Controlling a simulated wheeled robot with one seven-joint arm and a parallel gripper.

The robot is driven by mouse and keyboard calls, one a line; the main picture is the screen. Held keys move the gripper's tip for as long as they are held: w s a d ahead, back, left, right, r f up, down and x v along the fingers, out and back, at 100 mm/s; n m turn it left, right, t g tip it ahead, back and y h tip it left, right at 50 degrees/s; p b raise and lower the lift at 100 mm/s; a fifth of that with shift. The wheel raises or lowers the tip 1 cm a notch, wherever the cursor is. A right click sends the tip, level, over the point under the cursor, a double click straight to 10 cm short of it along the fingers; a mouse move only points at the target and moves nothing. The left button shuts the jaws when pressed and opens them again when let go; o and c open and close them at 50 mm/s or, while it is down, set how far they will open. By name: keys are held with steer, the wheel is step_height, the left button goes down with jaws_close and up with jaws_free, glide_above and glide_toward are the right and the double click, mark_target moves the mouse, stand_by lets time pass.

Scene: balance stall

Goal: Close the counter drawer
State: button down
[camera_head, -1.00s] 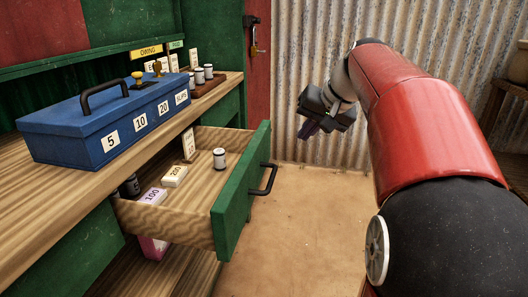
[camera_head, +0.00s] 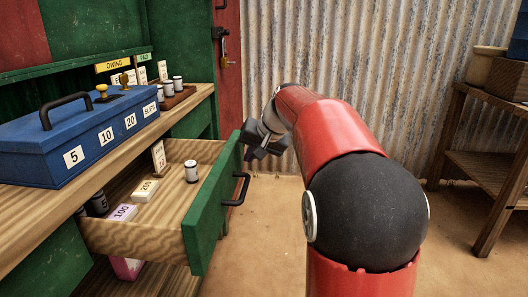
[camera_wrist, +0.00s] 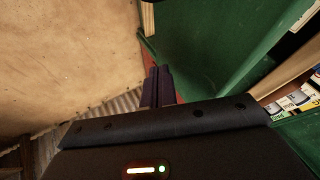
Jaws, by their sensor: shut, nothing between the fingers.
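The counter drawer (camera_head: 215,205) stands open, pulled out from under the wooden counter. Its green front has a black bar handle (camera_head: 238,188). Inside are a white block marked 200 (camera_head: 145,190), a pink block marked 100 (camera_head: 122,213), a white cylinder (camera_head: 191,171) and an upright tag (camera_head: 158,157). My gripper (camera_head: 262,150) is just beyond the far end of the drawer front, near its top edge. I cannot tell whether it touches. In the wrist view its fingers (camera_wrist: 158,86) are together and empty, with green panelling beside them.
A blue cash box (camera_head: 85,135) sits on the counter (camera_head: 40,215). A corrugated metal wall (camera_head: 350,70) closes the back. A wooden shelf (camera_head: 480,165) stands at the right. The floor in front of the drawer is clear.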

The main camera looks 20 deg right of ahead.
steer(key=shift+w+a, duration=0.2)
steer(key=shift+a, duration=0.15)
